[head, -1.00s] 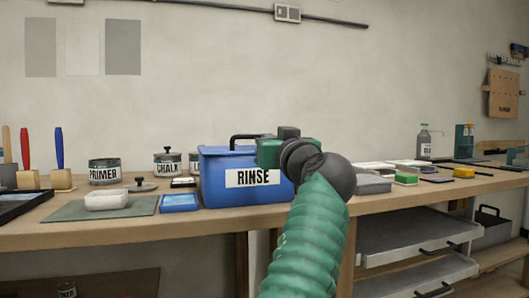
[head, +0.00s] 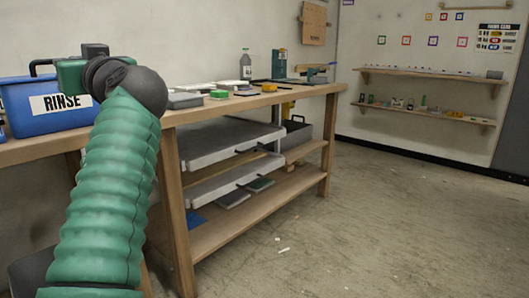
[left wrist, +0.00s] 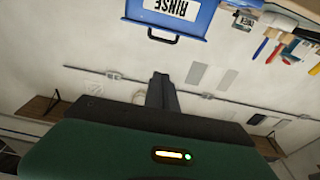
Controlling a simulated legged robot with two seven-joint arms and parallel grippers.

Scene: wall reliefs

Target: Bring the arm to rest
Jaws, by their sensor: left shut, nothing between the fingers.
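My left arm, in a green ribbed sleeve, rises from the lower left of the head view. Its dark wrist and green hand (head: 70,75) are in front of the workbench, overlapping the blue RINSE box (head: 38,112). The fingers cannot be made out there. In the left wrist view my left gripper (left wrist: 160,78) shows as dark fingers closed together, with nothing between them. The blue box also shows at the top of that view (left wrist: 200,22), apart from the fingertips. My right gripper is in neither view.
The wooden workbench (head: 255,98) runs away along the wall with trays, a bottle (head: 246,66) and a green block (head: 219,94) on top. Wall shelves (head: 430,73) hang at the far right.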

